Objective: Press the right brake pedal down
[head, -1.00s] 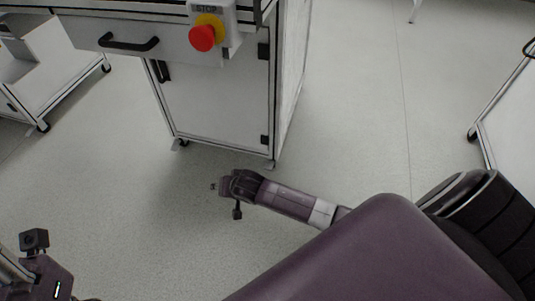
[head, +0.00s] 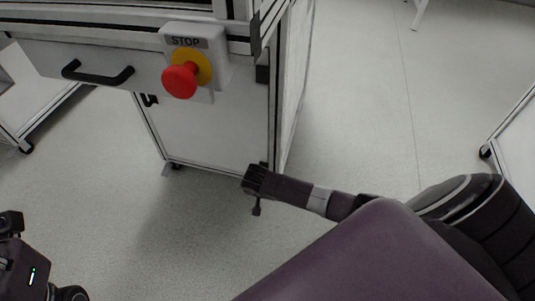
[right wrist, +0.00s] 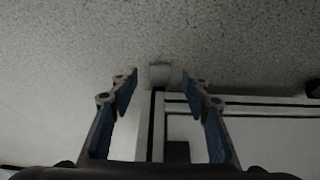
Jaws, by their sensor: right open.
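The right brake pedal (right wrist: 160,76) is a small light grey tab at the foot of the cabinet's corner post in the right wrist view. It lies ahead of my right gripper (right wrist: 160,80), centred between the two open blue-padded fingers, which look apart from it. In the head view my right gripper (head: 251,180) is low over the floor at the cabinet's lower right corner and hides the pedal. My left gripper (head: 18,262) is only partly in view at the lower left; its fingers cannot be made out.
The white cabinet (head: 215,128) has a red stop button (head: 180,80) on a yellow ring and a black drawer handle (head: 97,73). Another grey tab (head: 167,170) is at its lower left corner. Open floor (head: 190,235) lies in front.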

